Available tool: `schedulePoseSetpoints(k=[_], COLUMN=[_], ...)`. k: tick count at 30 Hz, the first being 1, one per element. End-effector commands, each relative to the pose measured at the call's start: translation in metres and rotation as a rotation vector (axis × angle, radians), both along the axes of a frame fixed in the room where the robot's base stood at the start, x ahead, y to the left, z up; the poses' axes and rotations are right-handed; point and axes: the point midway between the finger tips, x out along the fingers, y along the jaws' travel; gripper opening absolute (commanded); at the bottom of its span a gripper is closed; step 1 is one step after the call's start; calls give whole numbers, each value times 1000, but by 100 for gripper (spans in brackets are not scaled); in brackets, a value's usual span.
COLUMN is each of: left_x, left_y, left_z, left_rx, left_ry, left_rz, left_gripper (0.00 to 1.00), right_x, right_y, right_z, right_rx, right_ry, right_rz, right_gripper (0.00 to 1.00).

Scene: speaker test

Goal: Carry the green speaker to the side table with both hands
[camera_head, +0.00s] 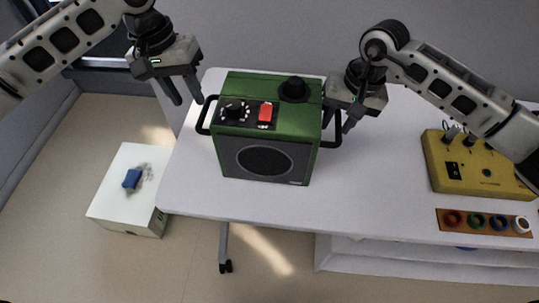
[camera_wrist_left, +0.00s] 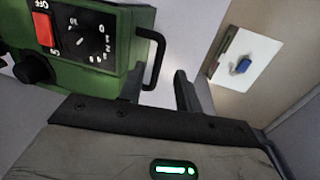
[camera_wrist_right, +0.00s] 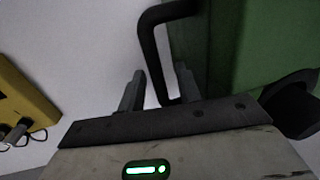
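The green speaker (camera_head: 262,135) stands upright on the white table, with a black handle on each side, a red switch and dark knobs on top. My left gripper (camera_head: 187,101) is open and empty, just left of the left handle (camera_head: 204,114). My right gripper (camera_head: 337,125) is at the right handle. In the right wrist view its fingers are apart, with the handle (camera_wrist_right: 152,50) between them. The low white side table (camera_head: 112,207) is at the left.
A blue object (camera_head: 131,178) lies on the side table; it also shows in the left wrist view (camera_wrist_left: 243,66). A yellow box (camera_head: 470,165) with switches and a wooden strip with coloured rings (camera_head: 486,222) are on the right of the white table (camera_head: 390,205). Floor separates the tables.

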Motion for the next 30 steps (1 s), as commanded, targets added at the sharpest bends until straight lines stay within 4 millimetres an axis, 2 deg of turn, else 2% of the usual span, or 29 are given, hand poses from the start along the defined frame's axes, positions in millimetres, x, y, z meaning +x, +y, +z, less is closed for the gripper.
schedulePoseSetpoints(k=[4,11,14,24,30], left_x=[1,1,1,1,1], left_y=[5,8,8,7,7], left_z=[24,39,39,39,38], left_rx=[0,2,2,1,1], left_ry=[-2,0,1,1,1], left_rz=[1,2,1,1,1], left_gripper=[34,34,34,34,34], right_x=[0,0,1,-1,-2], right_y=[0,-1,-3,-16,-20], right_z=[0,5,17,86,112], right_rx=[0,1,2,0,1], right_ry=[0,-2,-4,-4,-2], right_rz=[0,0,-1,-1,0], right_gripper=[34,34,34,34,34])
